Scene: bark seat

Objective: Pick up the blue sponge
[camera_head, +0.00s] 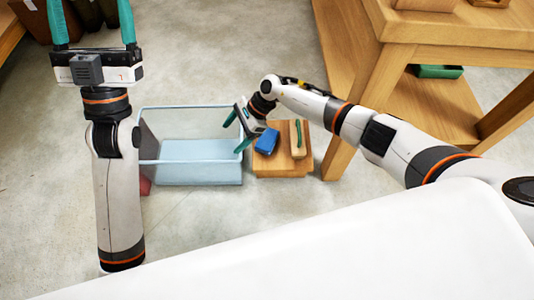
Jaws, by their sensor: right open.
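The blue sponge (266,141) is a small blue block on top of a low wooden stool (283,165). My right gripper (237,132) has teal fingers, is open, and is just left of the sponge, above the stool's left edge and the bin's right rim. Nothing shows between its fingers. My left gripper (90,22) points up at the top left, with its two teal fingers spread wide and empty, far from the sponge.
A clear bin (200,172) with a light blue floor stands left of the stool. A brush-like item (298,139) with a green top lies on the stool beside the sponge. A wooden table (370,85) stands at the right, with a green item (436,71) on its lower shelf.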

